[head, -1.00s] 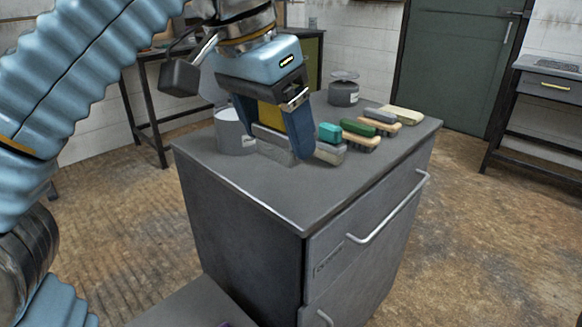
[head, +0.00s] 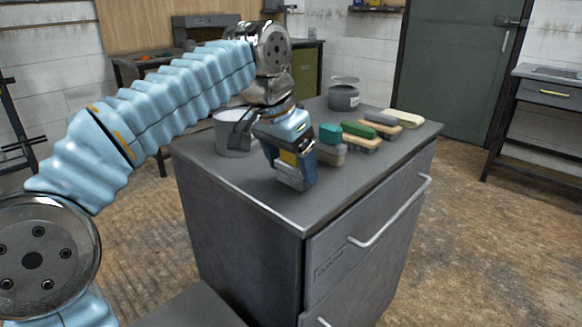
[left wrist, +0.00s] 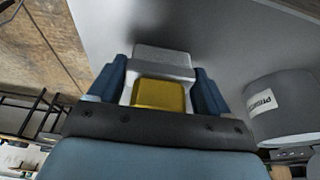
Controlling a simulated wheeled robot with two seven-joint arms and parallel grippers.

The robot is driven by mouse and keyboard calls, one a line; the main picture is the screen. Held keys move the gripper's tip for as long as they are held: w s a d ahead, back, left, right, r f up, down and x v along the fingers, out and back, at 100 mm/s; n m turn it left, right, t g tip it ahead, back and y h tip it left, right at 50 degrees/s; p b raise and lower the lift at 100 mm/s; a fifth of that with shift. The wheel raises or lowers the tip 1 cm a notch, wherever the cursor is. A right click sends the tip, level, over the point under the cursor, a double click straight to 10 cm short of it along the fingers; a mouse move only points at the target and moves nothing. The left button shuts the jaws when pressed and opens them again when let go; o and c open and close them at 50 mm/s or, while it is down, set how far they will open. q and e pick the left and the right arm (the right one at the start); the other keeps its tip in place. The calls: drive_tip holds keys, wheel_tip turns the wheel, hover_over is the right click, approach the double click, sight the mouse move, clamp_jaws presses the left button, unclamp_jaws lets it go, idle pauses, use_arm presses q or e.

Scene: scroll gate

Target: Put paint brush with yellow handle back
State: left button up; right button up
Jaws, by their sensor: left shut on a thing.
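The brush with the yellow handle (head: 287,158) is between the fingers of my left gripper (head: 291,163), over the near part of the grey cabinet top (head: 310,202). Its grey lower part (head: 292,182) sticks out below the fingers. I cannot tell whether it touches the top. In the left wrist view the yellow handle (left wrist: 158,95) and the grey part (left wrist: 163,61) sit between the two blue fingers, which are shut on the brush. My right gripper is not in view.
A row of brushes stands right of the gripper: teal (head: 329,133), green (head: 357,130), grey (head: 381,117) and beige (head: 407,119). A pale can (head: 232,140) stands at the left edge, and another can (head: 343,98) at the back. The front right of the top is clear.

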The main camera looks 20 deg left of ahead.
use_arm(q)
drive_tip(key=o, duration=0.9)
drive_tip(key=shift+c, duration=0.2)
drive_tip(key=p+v, duration=0.3)
drive_tip(key=v, duration=0.9)
drive_tip(key=shift+p, duration=0.4)
